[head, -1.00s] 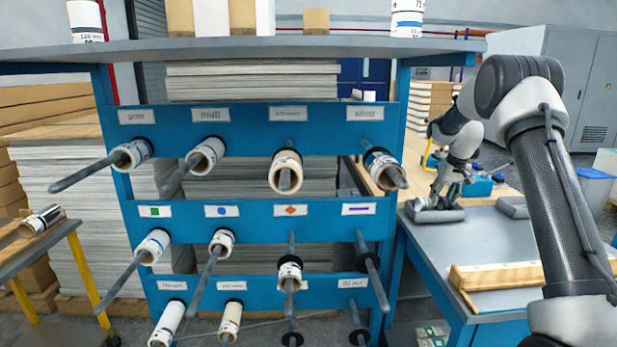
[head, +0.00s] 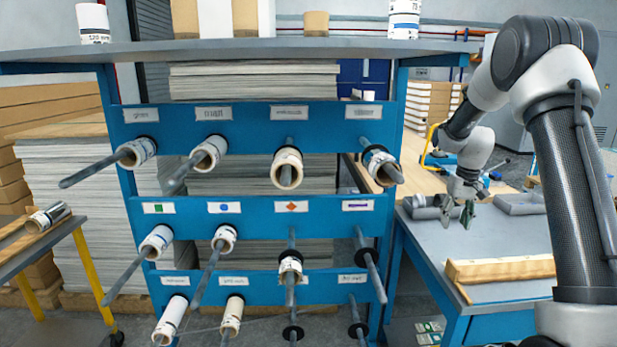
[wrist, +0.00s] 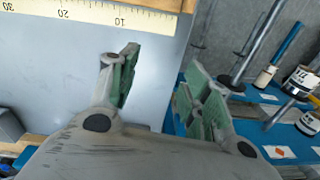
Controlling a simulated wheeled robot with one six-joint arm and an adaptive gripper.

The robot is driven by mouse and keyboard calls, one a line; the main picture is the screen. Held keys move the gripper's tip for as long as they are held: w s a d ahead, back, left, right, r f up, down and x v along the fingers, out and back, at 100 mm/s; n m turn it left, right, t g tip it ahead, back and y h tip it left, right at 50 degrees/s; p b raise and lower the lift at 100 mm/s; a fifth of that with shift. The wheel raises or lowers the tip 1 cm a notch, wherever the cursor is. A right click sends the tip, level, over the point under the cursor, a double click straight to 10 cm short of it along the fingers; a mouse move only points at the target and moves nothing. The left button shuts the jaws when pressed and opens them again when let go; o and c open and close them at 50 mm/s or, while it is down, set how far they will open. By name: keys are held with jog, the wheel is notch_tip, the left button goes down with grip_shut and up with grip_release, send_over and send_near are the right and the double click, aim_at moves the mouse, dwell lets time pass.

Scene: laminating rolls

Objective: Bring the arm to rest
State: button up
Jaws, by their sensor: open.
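My gripper (head: 457,213) is open and empty. In the head view it hangs, fingers down, over the left part of the grey side table (head: 500,245), right of the blue rack (head: 270,215). In the wrist view its two green-padded fingers (wrist: 155,90) are spread, with nothing between them. The grey table top lies under one finger, and the rack with its pegs and rolls is at the right of that view. My arm is bent, with the elbow high at the right of the head view.
Grey holders (head: 520,204) stand at the table's back. Rack pegs stick out toward me, several carrying rolls (head: 286,167). A side stand (head: 45,240) with a roll is at left.

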jog(key=s+a+r+t, duration=0.1)
jog(key=s+r, duration=0.4)
jog(key=s, duration=0.7)
jog(key=s+a+r+t, duration=0.1)
jog(key=s+a+r, duration=0.3)
jog(key=s, duration=0.9)
jog(key=s+a+r+t, duration=0.1)
jog(key=s+a+r, duration=0.1)
jog(key=s+r, duration=0.6)
jog(key=s, duration=0.4)
jog(key=shift+s+a+r+n+t, duration=0.2)
jog(key=shift+s+a+n+t, duration=0.1)
jog(key=shift+s+n+t, duration=0.1)
